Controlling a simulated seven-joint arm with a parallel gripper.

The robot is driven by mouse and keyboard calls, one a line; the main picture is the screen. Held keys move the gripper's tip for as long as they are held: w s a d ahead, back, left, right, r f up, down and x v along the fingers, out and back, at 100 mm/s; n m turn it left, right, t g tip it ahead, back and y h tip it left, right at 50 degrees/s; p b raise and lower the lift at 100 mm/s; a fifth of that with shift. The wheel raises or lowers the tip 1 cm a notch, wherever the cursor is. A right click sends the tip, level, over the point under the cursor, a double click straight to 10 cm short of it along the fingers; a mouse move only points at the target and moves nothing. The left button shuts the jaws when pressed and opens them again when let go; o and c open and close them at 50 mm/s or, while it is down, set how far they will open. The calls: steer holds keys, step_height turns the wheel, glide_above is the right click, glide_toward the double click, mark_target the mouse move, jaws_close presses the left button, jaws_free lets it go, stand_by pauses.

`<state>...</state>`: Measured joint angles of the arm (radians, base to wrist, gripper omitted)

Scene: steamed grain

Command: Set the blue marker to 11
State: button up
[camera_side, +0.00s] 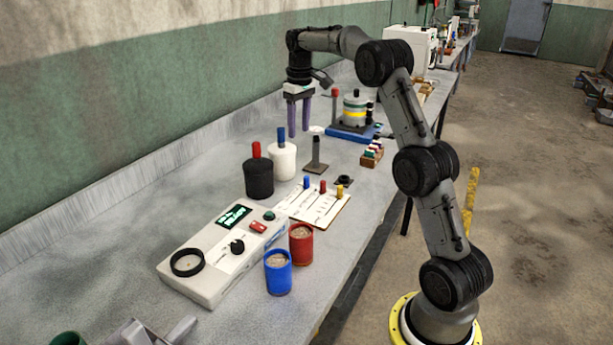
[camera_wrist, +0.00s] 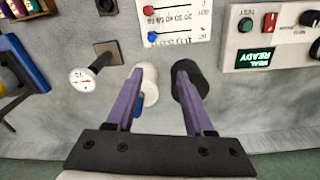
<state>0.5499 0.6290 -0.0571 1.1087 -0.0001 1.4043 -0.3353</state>
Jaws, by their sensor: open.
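The blue marker (camera_side: 307,183) stands on a white scale board (camera_side: 307,208) with printed lines, at the board's far edge, at the end of its line. It also shows in the wrist view (camera_wrist: 152,37), beside a row of printed figures too small to read surely. A red marker (camera_side: 323,187) and a yellow marker (camera_side: 339,191) stand beside it on the same board. My gripper (camera_side: 299,132) has two purple fingers, open and empty, pointing down above the bench beyond the board. The fingers also show in the wrist view (camera_wrist: 165,72), apart from the blue marker.
A black canister (camera_side: 258,179) and a white canister (camera_side: 283,163) with upright handles stand near the board. A dark post (camera_side: 317,152) on a base is close by. A control box (camera_side: 205,275), red cup (camera_side: 301,244) and blue cup (camera_side: 278,272) stand nearer.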

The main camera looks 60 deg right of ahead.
mark_target(307, 176)
steer(key=shift+m+g, duration=0.3)
steer(key=f, duration=0.5)
steer(key=d+f, duration=0.1)
steer(key=f, duration=0.5)
steer(key=s+d+f, duration=0.1)
steer(key=f, duration=0.5)
steer(key=shift+d, duration=0.1)
steer(key=shift+r, duration=0.1)
jaws_close()
stand_by(0.5)
